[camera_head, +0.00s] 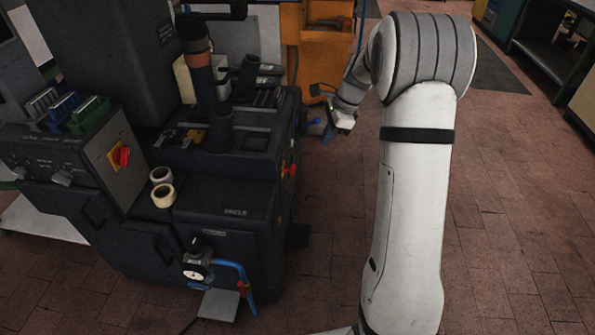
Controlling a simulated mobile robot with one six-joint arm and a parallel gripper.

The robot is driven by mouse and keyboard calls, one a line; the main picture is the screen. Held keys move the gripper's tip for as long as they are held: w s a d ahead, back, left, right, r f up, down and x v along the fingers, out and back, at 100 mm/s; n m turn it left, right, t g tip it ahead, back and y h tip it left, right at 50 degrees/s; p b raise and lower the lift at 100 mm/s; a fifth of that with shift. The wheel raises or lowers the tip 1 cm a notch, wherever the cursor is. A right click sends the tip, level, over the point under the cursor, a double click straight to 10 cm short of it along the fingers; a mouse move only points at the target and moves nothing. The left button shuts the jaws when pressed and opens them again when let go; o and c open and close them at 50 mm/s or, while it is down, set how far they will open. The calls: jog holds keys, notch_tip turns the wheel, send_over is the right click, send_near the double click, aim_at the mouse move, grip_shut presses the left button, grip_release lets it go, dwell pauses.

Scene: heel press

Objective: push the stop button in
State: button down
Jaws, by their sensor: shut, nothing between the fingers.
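A small red knob (289,170), which looks like the stop button, sticks out from the right side of the dark heel press (225,192). It is seen from the side, so I cannot tell how far in it sits. My gripper (327,134) is beside the machine's right side, above and to the right of the red knob and apart from it in the picture. It is small and partly dark here, with blue near its tip. It is shut and holds nothing that I can see.
A red and yellow rotary switch (120,156) is on the left control box. Two tape rolls (162,185) lie on the machine. A gauge (196,268) and blue hose (240,279) project at the front. Tiled floor (505,215) is open at right.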

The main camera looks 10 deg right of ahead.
aim_at(291, 169)
jog(key=w+d+f+m+b, duration=0.1)
jog(key=w+f+m, duration=0.2)
jog(key=f, duration=0.4)
jog(key=shift+w+d+y, duration=0.3)
jog(key=shift+w+d, duration=0.05)
jog(key=shift+w, duration=0.1)
jog(key=shift+b, duration=0.3)
jog(key=w+a+f+b, duration=0.2)
jog(key=a+f+b, duration=0.1)
jog(key=a+f, duration=0.4)
jog(key=shift+x, duration=1.1)
jog(key=shift+d, duration=0.2)
